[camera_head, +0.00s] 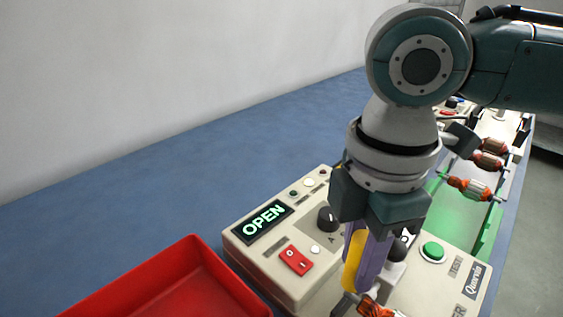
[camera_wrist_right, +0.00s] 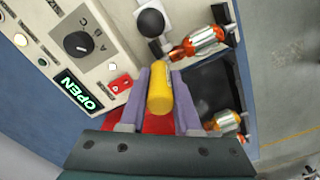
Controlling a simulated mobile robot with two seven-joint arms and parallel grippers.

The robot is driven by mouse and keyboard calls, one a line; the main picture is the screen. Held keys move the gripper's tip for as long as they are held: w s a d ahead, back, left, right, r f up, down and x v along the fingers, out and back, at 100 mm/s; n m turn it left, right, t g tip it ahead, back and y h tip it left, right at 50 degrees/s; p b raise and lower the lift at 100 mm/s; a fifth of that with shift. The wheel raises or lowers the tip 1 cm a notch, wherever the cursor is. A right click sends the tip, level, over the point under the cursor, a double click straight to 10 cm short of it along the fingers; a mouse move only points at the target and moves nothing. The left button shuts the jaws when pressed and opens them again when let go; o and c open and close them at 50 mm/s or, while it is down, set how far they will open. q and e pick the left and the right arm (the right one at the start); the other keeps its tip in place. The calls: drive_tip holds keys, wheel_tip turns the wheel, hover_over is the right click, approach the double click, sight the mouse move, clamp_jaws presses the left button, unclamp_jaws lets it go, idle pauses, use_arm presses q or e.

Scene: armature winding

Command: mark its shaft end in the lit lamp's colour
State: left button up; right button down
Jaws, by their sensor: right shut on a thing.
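My right gripper (camera_head: 366,268) is shut on a yellow marker (camera_head: 354,258), which also shows between the purple fingers in the right wrist view (camera_wrist_right: 159,93). An armature with copper windings (camera_head: 376,309) is at the bottom edge of the head view, just below the fingers. In the wrist view this armature (camera_wrist_right: 202,42) lies beyond the marker, its shaft end close to the marker's far end; I cannot tell whether they touch.
The beige tester (camera_head: 325,268) has a display reading OPEN (camera_head: 263,221), a black knob, a red switch (camera_head: 296,260) and a green button (camera_head: 433,251). A red tray (camera_head: 190,250) stands left. More armatures (camera_head: 470,188) lie on a rack at right.

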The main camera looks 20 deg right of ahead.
sight(366, 235)
drive_tip(key=shift+f, duration=0.1)
idle(0.3)
drive_tip(key=shift+f, duration=0.3)
idle(0.4)
drive_tip(key=shift+f+p, duration=0.1)
drive_tip(key=shift+p, duration=0.3)
idle(2.2)
wheel_tip(366, 235, up, 6)
drive_tip(key=p, duration=0.7)
idle(0.6)
